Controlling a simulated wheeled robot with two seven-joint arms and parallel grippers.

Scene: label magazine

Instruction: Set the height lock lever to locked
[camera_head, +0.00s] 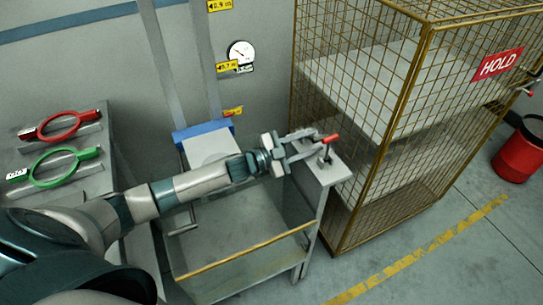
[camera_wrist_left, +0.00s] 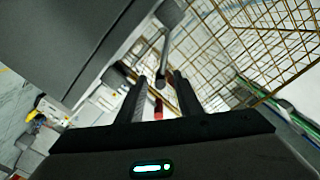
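The height lock lever (camera_head: 331,139) has a red grip and a dark stem, and stands on the grey top of a post at the right side of the grey cart. My left gripper (camera_head: 317,140) reaches it from the left, with its fingertips close beside the red grip. In the left wrist view the two dark fingers (camera_wrist_left: 158,88) are apart, with the lever's grey arm (camera_wrist_left: 166,45) and a red end showing between them. I cannot tell whether a finger touches the lever. No lock markings are readable. My right gripper is out of view.
A wire cage (camera_head: 420,130) with a red HOLD sign (camera_head: 497,65) stands close right of the lever. Red (camera_head: 62,127) and green (camera_head: 60,168) ring-handled items lie on a bench at left. A gauge (camera_head: 240,53) is on the back wall. A red bin (camera_head: 519,152) stands far right.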

